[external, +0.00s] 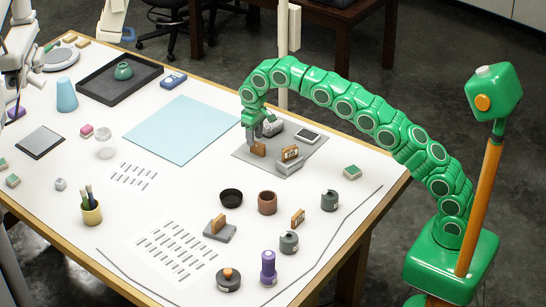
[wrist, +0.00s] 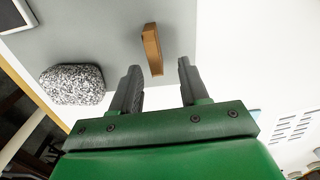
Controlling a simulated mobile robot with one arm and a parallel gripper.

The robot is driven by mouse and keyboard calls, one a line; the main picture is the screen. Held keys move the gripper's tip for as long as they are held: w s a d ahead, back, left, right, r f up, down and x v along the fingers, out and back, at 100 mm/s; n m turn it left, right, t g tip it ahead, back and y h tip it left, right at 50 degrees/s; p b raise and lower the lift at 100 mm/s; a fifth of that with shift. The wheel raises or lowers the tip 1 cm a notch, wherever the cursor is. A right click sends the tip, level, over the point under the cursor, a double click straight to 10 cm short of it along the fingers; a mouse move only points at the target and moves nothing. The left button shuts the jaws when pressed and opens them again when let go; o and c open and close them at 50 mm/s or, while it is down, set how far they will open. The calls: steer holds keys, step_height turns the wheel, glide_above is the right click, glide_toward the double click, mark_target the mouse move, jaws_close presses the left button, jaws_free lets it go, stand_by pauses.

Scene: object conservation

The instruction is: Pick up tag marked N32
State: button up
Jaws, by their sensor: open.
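A wooden tag (external: 258,149) stands on a grey mat (external: 262,167), just below my gripper (external: 252,139). In the wrist view the tag (wrist: 152,47) shows edge-on, its near end in line with the gap between the fingertips of my gripper (wrist: 159,66). My gripper is open, with one finger on each side and a visible gap to the tag. I cannot read a mark on this tag. Other similar tags show: one (external: 290,152) on a grey block on the mat, one (external: 298,217) on the table, and one (external: 218,223) in a grey holder. Their marks are too small to read.
A speckled stone (wrist: 73,84) lies on the mat, left of my gripper in the wrist view. A framed tile (external: 307,135) lies at the mat's right. Dark pots and a brown cup (external: 267,202) stand in front. The blue sheet (external: 180,130) at left is clear.

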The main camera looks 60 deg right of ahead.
mark_target(258, 143)
steer(key=shift+f, duration=0.1)
steer(key=shift+s+d+f, duration=0.15)
steer(key=shift+s+f, duration=0.1)
steer(key=shift+f, duration=0.3)
steer(key=shift+s+d+f, duration=0.1)
steer(key=shift+s+f, duration=0.15)
steer(key=shift+f, duration=1.55)
jaws_close()
